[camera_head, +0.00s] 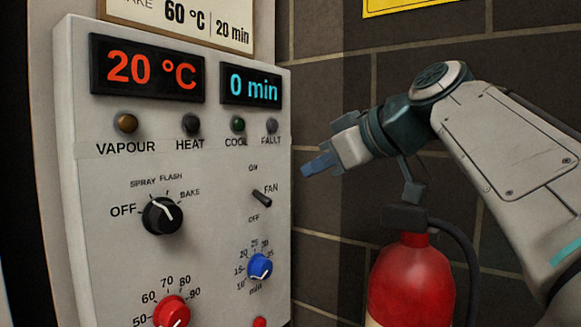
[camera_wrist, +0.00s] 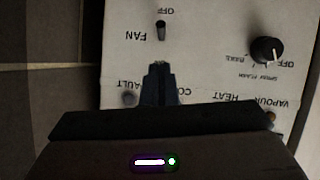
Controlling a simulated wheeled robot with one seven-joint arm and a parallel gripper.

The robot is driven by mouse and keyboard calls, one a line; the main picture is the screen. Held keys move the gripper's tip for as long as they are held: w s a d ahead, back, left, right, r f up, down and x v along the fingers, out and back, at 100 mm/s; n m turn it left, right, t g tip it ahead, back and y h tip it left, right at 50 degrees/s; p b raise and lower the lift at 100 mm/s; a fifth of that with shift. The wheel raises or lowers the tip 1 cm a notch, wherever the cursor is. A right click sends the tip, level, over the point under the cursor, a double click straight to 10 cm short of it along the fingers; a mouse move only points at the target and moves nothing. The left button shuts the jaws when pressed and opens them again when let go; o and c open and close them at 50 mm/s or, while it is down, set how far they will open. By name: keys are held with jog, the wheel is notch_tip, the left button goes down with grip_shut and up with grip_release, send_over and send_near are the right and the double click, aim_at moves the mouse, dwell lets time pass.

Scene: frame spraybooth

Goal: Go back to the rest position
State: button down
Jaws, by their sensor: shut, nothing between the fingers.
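My gripper (camera_head: 318,165) is shut and empty, to the right of the control panel (camera_head: 105,240) in the head view. Its blue fingers point left towards the panel, near the FAN toggle switch (camera_head: 262,198) and a little above it. The wrist view shows the panel upside down, with the closed fingertips (camera_wrist: 161,68) below the FAN toggle (camera_wrist: 160,31) in that picture. A gap shows between the fingertips and the toggle in both views.
The panel carries a black mode knob (camera_head: 162,215), a red knob (camera_head: 171,311), a blue minutes knob (camera_head: 260,266) and displays reading 20 °C (camera_head: 148,68) and 0 min (camera_head: 252,86). A red fire extinguisher (camera_head: 410,283) stands under my arm. Dark tiled wall (camera_head: 325,265) lies behind.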

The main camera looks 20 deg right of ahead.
jog(key=s+a+f+m+g+h+p, duration=0.1)
jog(key=s+f+m+g+h+p, duration=0.2)
jog(key=f, duration=1.3)
jog(key=s+a+f+m+g+h+p, duration=0.2)
jog(key=s+f+m+g+p, duration=0.3)
jog(key=f, duration=1.1)
jog(key=s+h+p, duration=0.1)
jog(key=s+p, duration=0.2)
jog(key=s, duration=0.2)
jog(key=shift+s+a+m, duration=0.2)
jog(key=shift+m, duration=0.1)
